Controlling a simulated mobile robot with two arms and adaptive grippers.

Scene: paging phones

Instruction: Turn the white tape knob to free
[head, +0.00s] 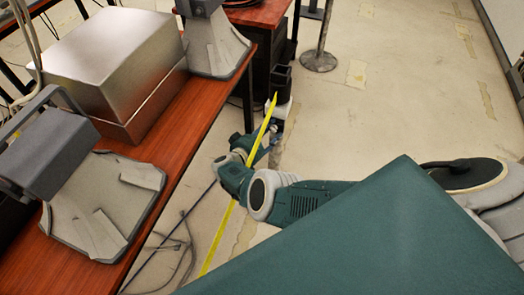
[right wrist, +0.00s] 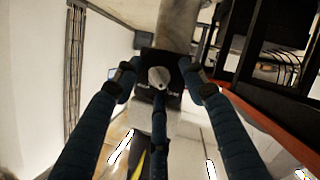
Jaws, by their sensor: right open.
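The white tape knob (right wrist: 158,77) sits on a black panel (right wrist: 146,67) in the right wrist view, with small labels either side that I cannot read. My right gripper (right wrist: 160,72) is open, with two fingers at the left and right of the panel and a third reaching up below the knob. Whether any finger touches the knob I cannot tell. In the head view my right gripper (head: 268,128) is just below the black post top (head: 282,80); the knob is not discernible there. My left gripper is out of view.
A red-brown table (head: 190,150) stands at left, with a metal box (head: 110,65) and grey phone units (head: 95,205) (head: 217,42) on it. A metal stand base (head: 319,61) is on the floor at the back. The floor (head: 400,100) at right is mostly clear.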

